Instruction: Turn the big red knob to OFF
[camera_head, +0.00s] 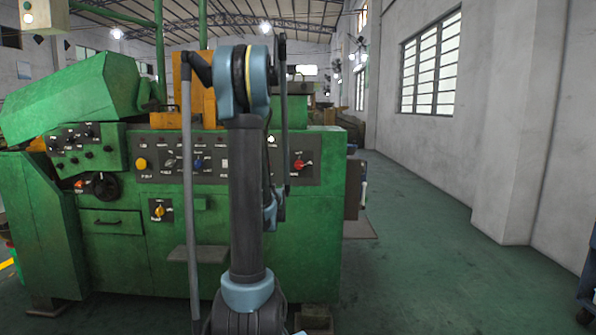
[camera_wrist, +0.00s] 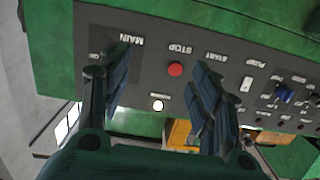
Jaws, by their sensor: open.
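The big red knob (camera_head: 299,164) sits at the right end of the dark control panel (camera_head: 312,148) on the green machine, just right of my arm in the head view. Its pointer direction is too small to read there. In the wrist view the panel appears upside down. My gripper (camera_wrist: 162,62) is open and empty in front of it. The left finger lies over the area below the MAIN label, and the knob is hidden there. A small red STOP button (camera_wrist: 175,69) shows between the fingers.
A white lamp (camera_wrist: 158,105) shows on the panel between the fingers. A white switch (camera_wrist: 247,84) and a blue knob (camera_wrist: 283,93) lie to the right. A yellow knob (camera_head: 141,163) is at the panel's left. Open green floor (camera_head: 430,260) lies right of the machine.

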